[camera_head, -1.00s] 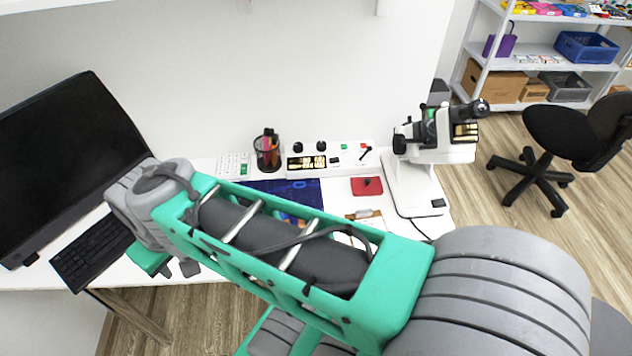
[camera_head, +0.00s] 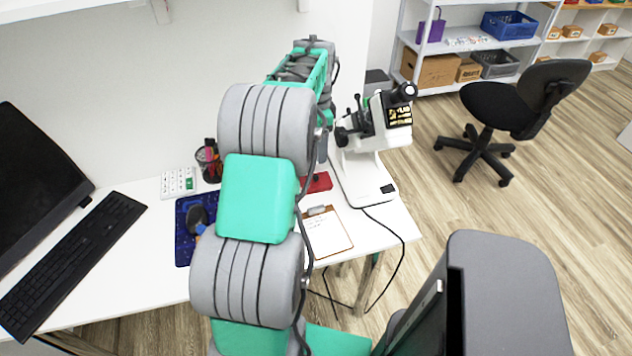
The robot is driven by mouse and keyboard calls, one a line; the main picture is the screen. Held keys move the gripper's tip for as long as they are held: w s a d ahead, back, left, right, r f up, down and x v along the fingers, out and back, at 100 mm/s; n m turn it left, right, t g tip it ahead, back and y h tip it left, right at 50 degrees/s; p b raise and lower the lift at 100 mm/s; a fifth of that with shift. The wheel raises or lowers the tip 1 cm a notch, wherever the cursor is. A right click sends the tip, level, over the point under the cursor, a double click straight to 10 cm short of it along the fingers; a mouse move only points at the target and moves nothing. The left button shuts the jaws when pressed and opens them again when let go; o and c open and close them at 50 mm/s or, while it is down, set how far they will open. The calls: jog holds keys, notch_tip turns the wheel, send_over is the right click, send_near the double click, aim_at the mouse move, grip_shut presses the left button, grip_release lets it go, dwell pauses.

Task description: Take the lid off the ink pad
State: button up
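The ink pad (camera_head: 320,183) is a small red block with a small dark knob on top. It lies on the white desk, left of the microscope-like device, and my arm hides its left part. I cannot make out the seam between lid and pad. My arm rises across the middle of the head view and reaches toward the wall behind the desk. My gripper is hidden behind my own arm links, so its fingers and its distance from the ink pad do not show.
A clipboard (camera_head: 328,236) lies in front of the ink pad. The white device (camera_head: 365,178) stands to the right. A dark blue mat with a mouse (camera_head: 197,216), a keyboard (camera_head: 75,258), a calculator (camera_head: 178,183) and a pen cup (camera_head: 208,163) are left. A cable hangs off the desk's right edge.

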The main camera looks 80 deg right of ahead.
aim_at(320, 180)
jog(key=f, duration=0.4)
jog(key=f+p, duration=0.1)
jog(key=f, duration=0.3)
jog(key=s+f, duration=0.1)
jog(key=f, duration=0.3)
jog(key=shift+d+p, duration=0.2)
jog(key=shift+p, duration=0.1)
jog(key=c, duration=1.1)
